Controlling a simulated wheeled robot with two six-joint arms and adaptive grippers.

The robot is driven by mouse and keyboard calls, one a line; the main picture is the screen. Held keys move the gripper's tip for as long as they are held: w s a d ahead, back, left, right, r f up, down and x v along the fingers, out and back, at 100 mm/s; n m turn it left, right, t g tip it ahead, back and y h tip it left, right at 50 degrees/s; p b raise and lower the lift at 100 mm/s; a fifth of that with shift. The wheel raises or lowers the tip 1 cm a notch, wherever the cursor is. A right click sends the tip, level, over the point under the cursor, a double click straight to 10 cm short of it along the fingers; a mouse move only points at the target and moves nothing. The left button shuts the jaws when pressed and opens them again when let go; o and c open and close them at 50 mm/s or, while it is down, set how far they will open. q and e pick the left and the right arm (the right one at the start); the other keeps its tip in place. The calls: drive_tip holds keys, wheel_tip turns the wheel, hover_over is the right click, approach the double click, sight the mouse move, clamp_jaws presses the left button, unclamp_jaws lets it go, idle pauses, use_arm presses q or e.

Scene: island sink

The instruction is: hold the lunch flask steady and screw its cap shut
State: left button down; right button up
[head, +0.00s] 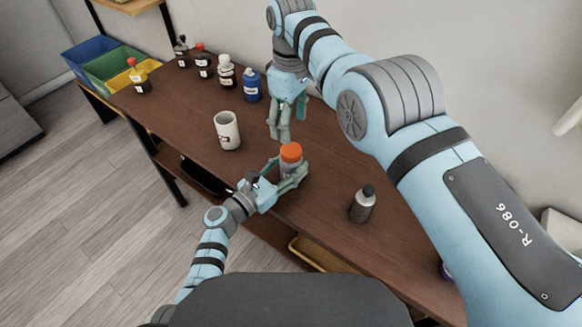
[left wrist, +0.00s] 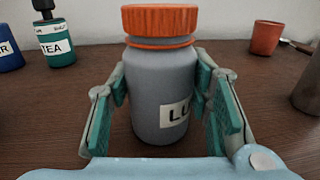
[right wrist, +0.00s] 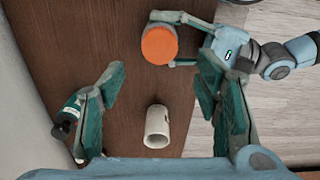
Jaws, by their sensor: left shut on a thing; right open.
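The lunch flask (head: 289,169) stands upright on the brown table, a grey body with an orange cap (head: 291,152) on its top. In the left wrist view the flask (left wrist: 163,90) has a partly hidden label, and a thin orange band shows under the cap (left wrist: 159,19). I cannot tell how tightly the cap sits. My left gripper (head: 291,178) is shut around the flask's body below the cap. My right gripper (head: 279,137) is open and empty, pointing down, above and behind the flask. In the right wrist view the cap (right wrist: 159,45) lies beyond its fingertips.
A white cup (head: 228,131) stands left of the flask, and a dark-capped grey bottle (head: 362,205) stands to its right. Several bottles, including a blue one (head: 252,86), line the back left. A red cup (left wrist: 266,37) shows in the left wrist view.

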sight(291, 150)
drive_tip(key=n, duration=1.7)
drive_tip(key=shift+f, duration=0.15)
wheel_tip(291, 150, down, 8)
drive_tip(key=shift+r, duration=0.1)
drive_tip(key=shift+c, duration=0.3)
